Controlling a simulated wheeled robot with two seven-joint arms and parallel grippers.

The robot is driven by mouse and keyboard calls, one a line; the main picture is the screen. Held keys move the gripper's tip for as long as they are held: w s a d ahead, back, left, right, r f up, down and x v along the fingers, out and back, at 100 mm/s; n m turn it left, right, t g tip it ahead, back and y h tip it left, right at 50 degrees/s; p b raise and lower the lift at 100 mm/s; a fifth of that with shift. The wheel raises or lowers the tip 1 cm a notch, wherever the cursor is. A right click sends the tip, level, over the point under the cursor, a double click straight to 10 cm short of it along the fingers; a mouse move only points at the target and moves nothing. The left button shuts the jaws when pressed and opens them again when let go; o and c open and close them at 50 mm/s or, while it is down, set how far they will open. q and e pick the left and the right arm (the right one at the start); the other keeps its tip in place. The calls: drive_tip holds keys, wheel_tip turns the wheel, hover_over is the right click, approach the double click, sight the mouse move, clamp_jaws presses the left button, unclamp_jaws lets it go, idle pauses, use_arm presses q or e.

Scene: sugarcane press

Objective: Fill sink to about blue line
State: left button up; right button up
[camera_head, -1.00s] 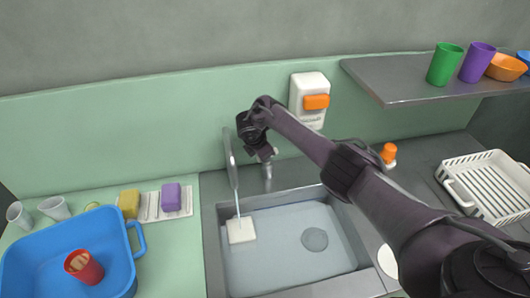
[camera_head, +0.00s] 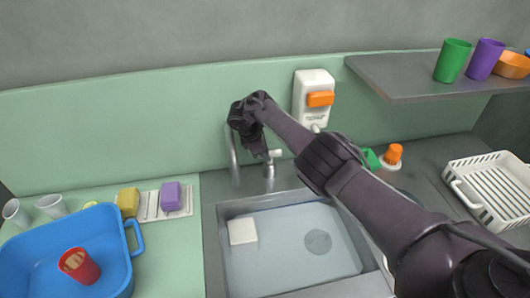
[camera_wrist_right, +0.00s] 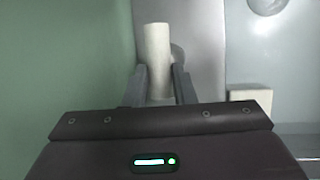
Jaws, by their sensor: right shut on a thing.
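The sink (camera_head: 222,262) holds clear bluish water (camera_head: 285,265); I cannot make out a blue line on its walls. The grey faucet spout (camera_head: 233,160) stands behind the sink's left part, with no stream visible below it. My right gripper (camera_head: 266,153) is at the faucet's pale handle (camera_head: 275,153), right of the spout. In the right wrist view, its two fingers (camera_wrist_right: 161,88) are shut on this pale cylindrical handle (camera_wrist_right: 157,50). My left gripper is not in view.
A white block (camera_head: 242,231) and a round grey drain (camera_head: 318,242) show in the sink. A blue tub (camera_head: 110,230) with a red cup (camera_head: 79,266) stands left. A soap dispenser (camera_head: 313,85) hangs on the wall. A white rack (camera_head: 490,185) stands right, below a shelf (camera_head: 400,85).

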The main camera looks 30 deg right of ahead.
drive_tip(key=shift+r, duration=0.1)
drive_tip(key=o, duration=1)
wheel_tip(320, 180, up, 20)
drive_tip(key=shift+p, duration=0.45)
